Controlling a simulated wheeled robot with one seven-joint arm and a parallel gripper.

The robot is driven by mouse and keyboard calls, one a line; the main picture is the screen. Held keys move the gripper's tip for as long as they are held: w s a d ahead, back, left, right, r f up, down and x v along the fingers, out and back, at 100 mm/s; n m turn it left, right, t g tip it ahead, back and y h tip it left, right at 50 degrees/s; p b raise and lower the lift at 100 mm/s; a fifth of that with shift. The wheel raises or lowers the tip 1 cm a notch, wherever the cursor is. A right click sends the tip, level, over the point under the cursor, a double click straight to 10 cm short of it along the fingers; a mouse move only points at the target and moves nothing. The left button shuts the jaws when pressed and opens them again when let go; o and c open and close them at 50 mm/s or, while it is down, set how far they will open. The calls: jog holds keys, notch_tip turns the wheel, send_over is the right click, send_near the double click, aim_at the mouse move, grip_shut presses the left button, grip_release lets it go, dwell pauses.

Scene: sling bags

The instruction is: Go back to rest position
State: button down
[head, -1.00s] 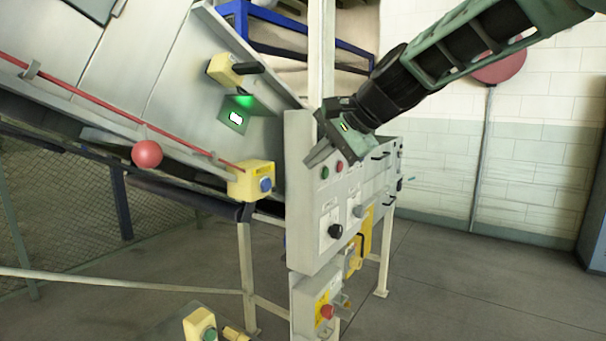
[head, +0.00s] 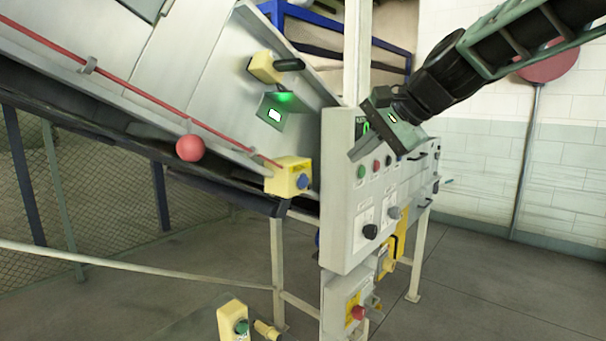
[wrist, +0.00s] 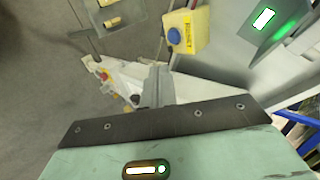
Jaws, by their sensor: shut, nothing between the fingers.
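My gripper (head: 377,143) is at the upper right of the head view, at the end of my green and black arm. It is in front of the upper part of a grey control panel (head: 347,215) and hides part of its top. In the wrist view my gripper (wrist: 155,85) points toward the panel's narrow top, and its fingers are together with nothing between them. I cannot tell whether the gripper touches the panel.
A sloped metal chute (head: 215,75) with a red cord and red ball (head: 190,148) fills the left. A yellow box with a blue button (head: 290,178) sits beside the panel. A yellow post with a green button (head: 233,322) stands low in front. Open floor (head: 480,285) lies right.

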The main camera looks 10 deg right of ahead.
jog(key=s+a+f+n+g+h, duration=0.1)
jog(key=s+a+f+n+g, duration=0.3)
jog(key=s+a+f+n, duration=0.7)
jog(key=s+f+n+g+h, duration=0.1)
jog(key=s+f+n+h, duration=0.1)
jog(key=s+f, duration=0.4)
jog(key=s+f+n+g+h, duration=0.2)
jog(key=s+f+n, duration=0.3)
jog(key=s, duration=0.8)
notch_tip(320, 180, down, 3)
jog(key=shift+d+r+n+g, duration=0.2)
jog(key=shift+d+n+g, duration=0.1)
jog(key=shift+d, duration=0.05)
